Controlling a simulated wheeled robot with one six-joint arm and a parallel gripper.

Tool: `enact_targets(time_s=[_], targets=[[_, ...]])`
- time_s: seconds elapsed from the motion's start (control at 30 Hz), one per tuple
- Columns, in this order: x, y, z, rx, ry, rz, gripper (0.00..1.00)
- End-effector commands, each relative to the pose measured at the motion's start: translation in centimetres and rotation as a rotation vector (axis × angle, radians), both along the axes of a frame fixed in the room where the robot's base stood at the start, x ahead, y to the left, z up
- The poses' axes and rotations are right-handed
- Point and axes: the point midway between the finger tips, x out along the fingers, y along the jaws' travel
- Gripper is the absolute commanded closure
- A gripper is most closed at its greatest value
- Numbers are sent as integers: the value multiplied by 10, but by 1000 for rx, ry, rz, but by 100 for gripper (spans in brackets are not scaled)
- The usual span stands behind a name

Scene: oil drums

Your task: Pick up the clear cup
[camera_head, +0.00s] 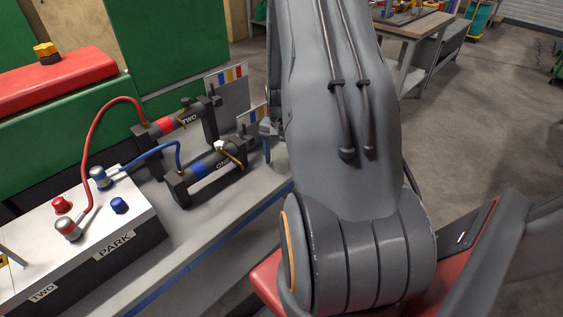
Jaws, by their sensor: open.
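On the bench at left stand a white box marked PARK and TWO (92,235), a black cylinder marked TWO (188,119) and another marked ONE (222,164). A red and a blue hose arch up from the box. A table (410,27) stands at the back; floor at right is open.

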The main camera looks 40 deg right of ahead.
Motion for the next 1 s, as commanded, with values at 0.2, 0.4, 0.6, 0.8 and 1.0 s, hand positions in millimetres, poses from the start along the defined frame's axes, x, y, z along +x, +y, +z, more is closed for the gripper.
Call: enact_targets(time_s=[0.2,0.4,0.6,0.8,1.0], targets=[[0,0,0,0,0,0,54],[0,0,0,0,0,0,76],[0,0,1,0,0,0,76],[1,0,11,-1,-2,0,76],[1,-1,40,-3,-4,0,76]])
